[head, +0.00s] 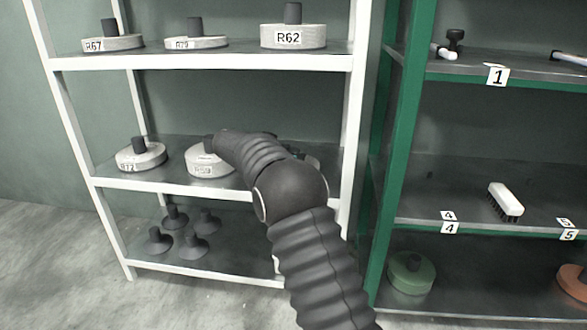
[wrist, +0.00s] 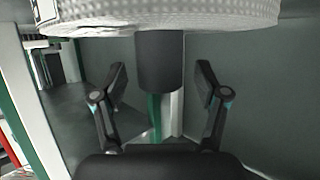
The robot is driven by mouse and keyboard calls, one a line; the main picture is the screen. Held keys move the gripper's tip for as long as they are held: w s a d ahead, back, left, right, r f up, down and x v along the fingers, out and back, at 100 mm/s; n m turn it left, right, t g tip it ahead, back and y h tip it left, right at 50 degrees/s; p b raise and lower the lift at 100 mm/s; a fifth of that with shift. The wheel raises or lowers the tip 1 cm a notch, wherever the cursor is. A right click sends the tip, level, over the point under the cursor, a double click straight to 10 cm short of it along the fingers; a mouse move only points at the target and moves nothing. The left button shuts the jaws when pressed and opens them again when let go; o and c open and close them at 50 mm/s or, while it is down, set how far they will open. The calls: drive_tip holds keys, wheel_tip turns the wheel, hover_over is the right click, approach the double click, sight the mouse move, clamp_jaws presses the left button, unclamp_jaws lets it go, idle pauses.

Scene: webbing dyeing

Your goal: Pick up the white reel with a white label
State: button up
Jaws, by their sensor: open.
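In the wrist view a white woven reel (wrist: 220,18) fills the top edge, with part of a white label (wrist: 85,31) at its left. Its dark cylindrical post (wrist: 159,62) points down in the picture. My gripper (wrist: 161,86) is open, with one finger on each side of the post and a gap on both sides. In the head view my arm covers the gripper. White reels with white labels stand on the rack, including the R62 reel (head: 293,37), the R72 reel (head: 140,156) and a partly covered reel (head: 207,163) beside my arm.
The white rack (head: 200,64) also holds the R67 reel (head: 112,43) and R79 reel (head: 196,43). Dark stands (head: 196,245) fill its bottom shelf. A green rack (head: 403,120) at right holds a brush (head: 506,199), a green reel (head: 412,274) and an orange reel (head: 574,282).

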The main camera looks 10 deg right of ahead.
drive_tip(key=shift+w+d+f, duration=0.15)
drive_tip(key=shift+w+d, duration=0.05)
drive_tip(key=shift+d, duration=0.2)
clamp_jaws()
drive_tip(key=shift+s+a+r, duration=0.1)
drive_tip(key=shift+s+r, duration=0.1)
drive_tip(key=shift+r, duration=0.4)
wheel_tip(320, 180, up, 6)
drive_tip(key=shift+f+p, duration=0.1)
drive_tip(key=shift+p, duration=0.4)
drive_tip(key=s+a+b, duration=0.1)
drive_tip(key=s+a, duration=0.2)
drive_tip(key=s, duration=0.6)
drive_tip(key=s+a+b, duration=0.1)
drive_tip(key=s+a, duration=0.2)
drive_tip(key=s, duration=0.6)
drive_tip(key=shift+s, duration=0.35)
